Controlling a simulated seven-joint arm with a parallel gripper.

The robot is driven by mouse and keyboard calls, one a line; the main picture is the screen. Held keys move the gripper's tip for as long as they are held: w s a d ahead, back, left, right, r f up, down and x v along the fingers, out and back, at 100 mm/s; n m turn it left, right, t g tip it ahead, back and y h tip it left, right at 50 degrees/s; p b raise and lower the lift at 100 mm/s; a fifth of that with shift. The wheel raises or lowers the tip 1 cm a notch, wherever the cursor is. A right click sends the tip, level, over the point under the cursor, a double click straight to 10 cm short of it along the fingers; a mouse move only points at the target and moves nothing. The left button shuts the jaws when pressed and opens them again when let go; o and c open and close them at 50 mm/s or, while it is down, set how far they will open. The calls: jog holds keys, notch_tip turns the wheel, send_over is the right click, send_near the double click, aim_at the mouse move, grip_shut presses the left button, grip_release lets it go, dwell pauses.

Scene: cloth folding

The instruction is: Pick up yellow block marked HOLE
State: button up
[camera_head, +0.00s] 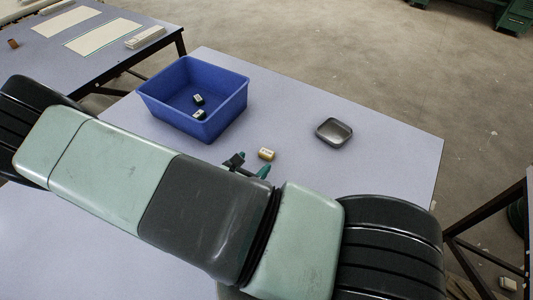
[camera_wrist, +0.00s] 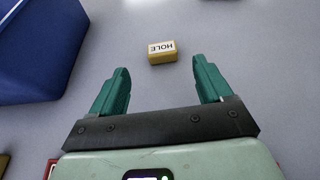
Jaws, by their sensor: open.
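The yellow block marked HOLE (camera_wrist: 161,51) lies on the table just beyond my fingertips in the wrist view, between their lines and apart from them. Its label reads upside down there. In the head view the block (camera_head: 266,154) lies right of the blue bin, near my gripper (camera_head: 249,167). My gripper (camera_wrist: 164,80) is open, with both green fingers spread and nothing between them. My arm covers much of the gripper in the head view.
A blue bin (camera_head: 170,112) holds two small dark-and-white blocks (camera_head: 199,107); its wall (camera_wrist: 42,50) is at upper left in the wrist view. A metal tray (camera_head: 334,131) stands on the right of the table. Bare table (camera_head: 300,110) lies between them.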

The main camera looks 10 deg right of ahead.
aim_at(265, 153)
jog(key=x, duration=0.7)
jog(key=shift+w+d+f, duration=0.1)
jog(key=shift+d+f, duration=0.1)
jog(key=shift+f, duration=0.05)
jog(key=shift+c, duration=0.4)
jog(key=c, duration=1)
jog(key=shift+c, duration=0.2)
